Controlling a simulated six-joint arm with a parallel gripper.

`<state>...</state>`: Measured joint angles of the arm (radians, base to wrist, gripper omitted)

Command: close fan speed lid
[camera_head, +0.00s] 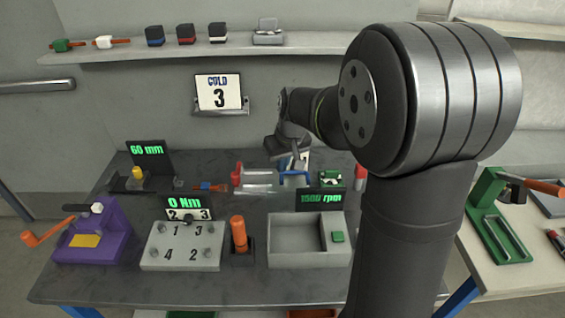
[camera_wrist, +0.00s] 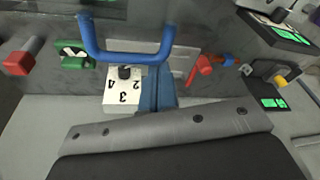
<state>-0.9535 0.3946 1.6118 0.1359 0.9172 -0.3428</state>
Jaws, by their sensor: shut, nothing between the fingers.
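A white box (camera_wrist: 122,97) with a dial and the numbers 2, 3 and 4 shows upside down in the wrist view. A U-shaped blue handle (camera_wrist: 127,58) spans in front of it. A clear panel (camera_wrist: 183,62) lies beside the handle; which part is the lid is hard to tell. In the head view the blue handle (camera_head: 296,180) and clear piece (camera_head: 258,184) are at the back middle of the table. My gripper (camera_head: 290,164) is shut and empty, close to the handle; contact is unclear. Its blue fingers (camera_wrist: 157,85) show beside the white box.
A green block (camera_head: 330,178) and a red-topped piece (camera_head: 360,172) stand right of the handle. Red and blue parts (camera_head: 209,187) lie to the left. A 1500 rpm display (camera_head: 321,199) stands in front. A wall shelf (camera_head: 200,48) is behind. My arm hides the table's right side.

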